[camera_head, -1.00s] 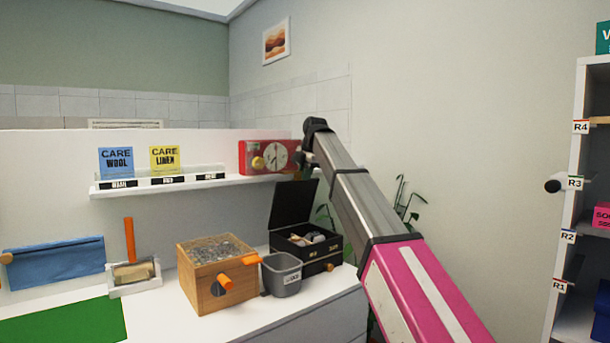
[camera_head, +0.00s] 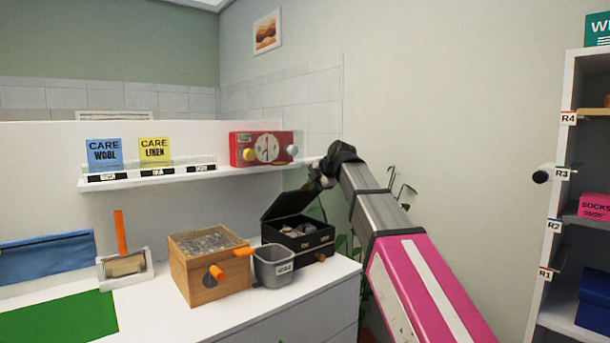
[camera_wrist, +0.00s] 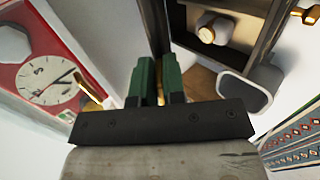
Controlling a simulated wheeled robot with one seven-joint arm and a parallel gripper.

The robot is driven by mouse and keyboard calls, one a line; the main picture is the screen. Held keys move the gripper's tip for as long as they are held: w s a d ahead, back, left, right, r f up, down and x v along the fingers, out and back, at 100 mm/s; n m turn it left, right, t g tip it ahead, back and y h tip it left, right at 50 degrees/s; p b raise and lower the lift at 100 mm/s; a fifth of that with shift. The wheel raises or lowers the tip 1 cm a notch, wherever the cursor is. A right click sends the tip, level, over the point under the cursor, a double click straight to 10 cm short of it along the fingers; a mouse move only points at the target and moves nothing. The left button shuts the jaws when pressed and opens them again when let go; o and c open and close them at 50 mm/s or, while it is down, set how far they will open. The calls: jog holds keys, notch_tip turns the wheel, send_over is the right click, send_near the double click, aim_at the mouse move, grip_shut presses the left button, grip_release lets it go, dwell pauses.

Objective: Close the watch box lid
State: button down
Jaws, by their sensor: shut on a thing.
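The black watch box (camera_head: 318,247) stands on the white counter, with pale items showing inside. Its lid (camera_head: 285,204) is part open and tilted over the box's back. My gripper (camera_head: 318,184) is at the lid's upper right edge, and my arm reaches in from the right. In the wrist view, the green fingers of my gripper (camera_wrist: 160,82) are close together on the thin dark lid (camera_wrist: 155,25), seen edge-on. The box's inside (camera_wrist: 235,8) shows beside it with a pale roll. The exact contact is partly hidden by the fingers.
A wooden box (camera_head: 205,275) with orange knobs and a grey bin (camera_head: 275,268) stand close in front of the watch box. A shelf (camera_head: 200,181) above holds a red clock radio (camera_head: 266,148). A plant (camera_head: 398,190) is behind my arm.

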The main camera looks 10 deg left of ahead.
aim_at(320, 234)
jog(key=shift+s+d+f+t+y, duration=0.45)
jog(key=shift+s+d+f, duration=0.3)
jog(key=shift+f, duration=1.8)
jog(key=shift+s+d+f+t+y, duration=0.45)
jog(key=shift+s+d+f, duration=0.3)
jog(key=shift+f, duration=1.85)
jog(key=shift+s+d+f+t+y, duration=0.3)
jog(key=shift+s+d+f+y, duration=0.4)
jog(key=shift+f, duration=1.85)
jog(key=shift+w+d, duration=0.1)
jog(key=c, duration=1.2)
grip_release()
jog(key=shift+f, duration=0.1)
jog(key=v, duration=1.1)
jog(key=shift+r, duration=0.25)
